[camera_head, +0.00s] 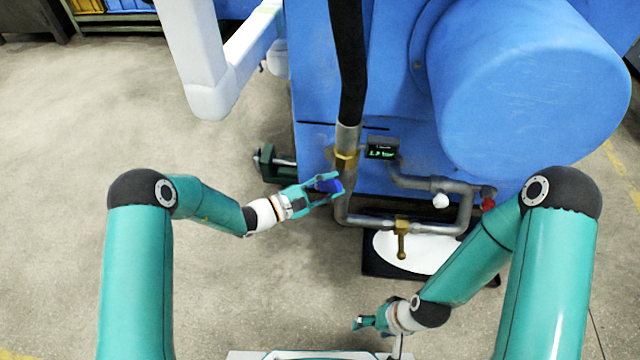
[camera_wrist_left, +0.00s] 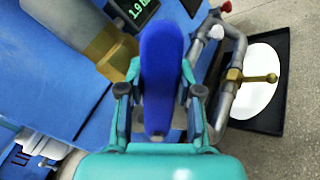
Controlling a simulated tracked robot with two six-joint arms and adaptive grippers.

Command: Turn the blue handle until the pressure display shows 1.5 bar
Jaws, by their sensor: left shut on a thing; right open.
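The blue handle (camera_head: 329,185) sits on the pipework at the front of the blue machine. My left gripper (camera_head: 334,188) is shut on it. In the left wrist view the handle (camera_wrist_left: 160,75) stands lengthwise between the two fingers of my left gripper (camera_wrist_left: 160,92). The pressure display (camera_head: 382,150) is a small dark box with green digits, right of the handle; its digits are too small to read there. In the left wrist view the display (camera_wrist_left: 136,12) is cut by the top edge and appears to read 1.9. My right gripper (camera_head: 368,322) is open and empty, low and apart from the machine.
A brass valve (camera_head: 401,228) hangs from the grey pipe, above a white round basin (camera_head: 425,255) in a black tray. A red knob (camera_head: 488,204) is at the pipe's right end. A green vise-like part (camera_head: 272,165) stands left of the handle. The floor at left is clear.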

